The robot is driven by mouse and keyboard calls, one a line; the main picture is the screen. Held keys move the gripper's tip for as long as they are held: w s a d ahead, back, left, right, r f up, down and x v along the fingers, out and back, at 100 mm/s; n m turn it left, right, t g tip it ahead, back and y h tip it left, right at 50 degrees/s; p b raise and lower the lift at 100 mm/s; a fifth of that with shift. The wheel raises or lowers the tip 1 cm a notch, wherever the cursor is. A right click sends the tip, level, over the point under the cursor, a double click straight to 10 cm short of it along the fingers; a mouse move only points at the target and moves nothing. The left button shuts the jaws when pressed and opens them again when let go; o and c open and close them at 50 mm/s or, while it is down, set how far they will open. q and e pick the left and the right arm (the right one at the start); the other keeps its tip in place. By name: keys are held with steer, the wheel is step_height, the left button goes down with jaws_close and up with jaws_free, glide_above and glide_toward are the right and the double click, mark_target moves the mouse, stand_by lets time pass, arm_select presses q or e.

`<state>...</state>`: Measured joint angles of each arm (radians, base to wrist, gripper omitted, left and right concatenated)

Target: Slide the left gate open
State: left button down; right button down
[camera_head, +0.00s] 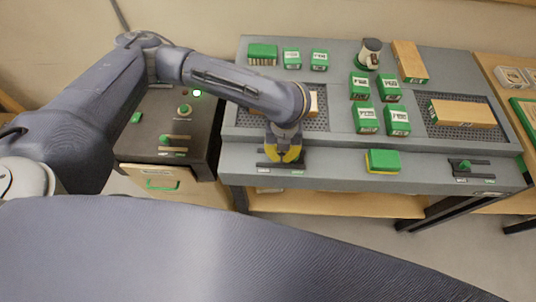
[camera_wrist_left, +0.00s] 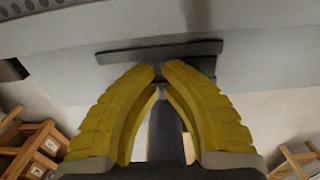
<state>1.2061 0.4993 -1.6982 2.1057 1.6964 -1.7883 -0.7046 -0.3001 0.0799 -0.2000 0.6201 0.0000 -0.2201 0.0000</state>
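The left gate (camera_head: 268,165) is a dark slider track on the front face of the grey bench. In the left wrist view its long dark upper rail (camera_wrist_left: 160,51) lies just beyond the fingertips. My left gripper (camera_head: 287,158), with yellow fingers, is down at the middle of this track. In the left wrist view the fingertips (camera_wrist_left: 160,70) almost meet, with a narrow dark piece between them that looks like the gate's handle. The fingers hide most of the handle and the lower rail. My right gripper is in neither view.
A similar slider (camera_head: 465,168) with a green knob is at the bench's right front. A green-and-yellow block (camera_head: 382,161) sits between them. Several green boxes (camera_head: 367,119) and wooden blocks (camera_head: 461,113) stand on top. A dark control box (camera_head: 178,130) is at the left.

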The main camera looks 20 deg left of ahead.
arm_select(q)
steer(key=shift+s+a+r, duration=0.1)
steer(key=shift+a, duration=0.35)
step_height(320, 180, up, 8)
stand_by(0.7)
stand_by(0.3)
